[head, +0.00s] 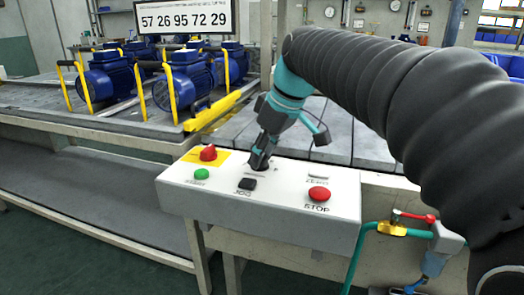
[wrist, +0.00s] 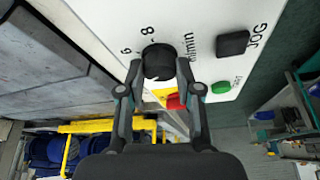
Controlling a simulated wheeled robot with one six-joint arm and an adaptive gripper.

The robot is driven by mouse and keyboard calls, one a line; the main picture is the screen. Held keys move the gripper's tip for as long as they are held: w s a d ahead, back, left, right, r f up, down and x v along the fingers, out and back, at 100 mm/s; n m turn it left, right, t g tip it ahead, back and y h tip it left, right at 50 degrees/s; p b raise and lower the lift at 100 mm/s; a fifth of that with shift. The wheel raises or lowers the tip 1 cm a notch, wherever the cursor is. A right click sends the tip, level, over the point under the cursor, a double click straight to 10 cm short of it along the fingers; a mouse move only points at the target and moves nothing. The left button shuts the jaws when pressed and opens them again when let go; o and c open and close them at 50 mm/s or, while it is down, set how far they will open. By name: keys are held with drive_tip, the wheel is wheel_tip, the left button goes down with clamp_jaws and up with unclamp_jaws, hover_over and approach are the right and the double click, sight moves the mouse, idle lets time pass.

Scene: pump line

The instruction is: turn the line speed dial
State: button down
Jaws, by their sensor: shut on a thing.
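The line speed dial (wrist: 158,62) is a round black knob on the white control panel (head: 290,222). In the wrist view the numbers 6 and 8 and the end of a "/min" label are printed around it. My gripper (wrist: 158,68) has its two fingers closed on the sides of the dial. In the head view my gripper (head: 260,163) reaches down to the panel's back middle and mostly hides the dial. The dial's pointer mark cannot be made out.
The panel also carries a red knob on yellow (head: 208,153), a green button (head: 202,174), a black JOG button (head: 247,184) and a red STOP button (head: 319,194). Blue pumps (head: 188,80) stand on the line behind. A hose with a valve (head: 392,229) hangs at right.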

drive_tip(key=shift+f, duration=0.1)
drive_tip(key=c, duration=0.8)
unclamp_jaws()
drive_tip(key=shift+d, duration=0.1)
drive_tip(key=shift+r, duration=0.45)
drive_tip(key=v, duration=1.1)
drive_tip(key=shift+s+r, duration=0.1)
drive_tip(key=shift+s, duration=0.05)
drive_tip(key=shift+d, duration=0.1)
